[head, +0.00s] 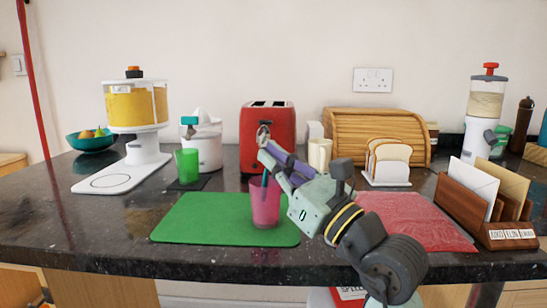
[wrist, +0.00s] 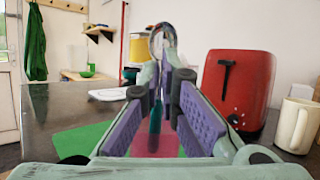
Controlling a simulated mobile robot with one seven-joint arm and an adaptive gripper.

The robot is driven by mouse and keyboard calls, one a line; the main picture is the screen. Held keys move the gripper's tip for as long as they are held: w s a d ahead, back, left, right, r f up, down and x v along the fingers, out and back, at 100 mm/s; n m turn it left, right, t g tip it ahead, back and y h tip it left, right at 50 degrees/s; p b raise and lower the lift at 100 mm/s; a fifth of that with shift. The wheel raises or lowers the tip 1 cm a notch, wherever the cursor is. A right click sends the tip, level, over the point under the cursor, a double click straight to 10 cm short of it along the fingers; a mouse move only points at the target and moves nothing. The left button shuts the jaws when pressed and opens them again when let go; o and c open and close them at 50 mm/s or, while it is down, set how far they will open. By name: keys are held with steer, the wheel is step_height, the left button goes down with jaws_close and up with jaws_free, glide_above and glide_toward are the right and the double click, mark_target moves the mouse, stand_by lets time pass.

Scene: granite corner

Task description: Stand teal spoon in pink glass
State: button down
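The pink glass (head: 265,207) stands upright on the green mat and shows partly between my fingers in the wrist view (wrist: 143,145). The teal spoon (head: 264,180) is upright, handle down, with its lower end inside the glass. Its metal bowl is up above the rim, level with my fingertips. In the wrist view the spoon (wrist: 155,125) runs down between the two purple pads. My gripper (head: 268,149) reaches in from the right above the glass. Its fingers are apart, with a gap beside the handle. Whether one fingertip touches the spoon is unclear.
The green mat (head: 190,222) lies left of a red mat (head: 415,222). A green cup (head: 188,165) and juicer (head: 205,145) stand behind left. A red toaster (head: 267,125), cream mug (head: 320,153) and toast rack (head: 388,172) stand behind. A letter holder (head: 470,208) is right.

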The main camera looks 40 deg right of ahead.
steer(key=shift+f, duration=0.25)
steer(key=c, duration=1.7)
jaws_free()
steer(key=shift+s, duration=0.1)
steer(key=v, duration=1.1)
steer(key=shift+s+f, duration=0.15)
steer(key=shift+s, duration=0.25)
steer(key=shift+s, duration=0.1)
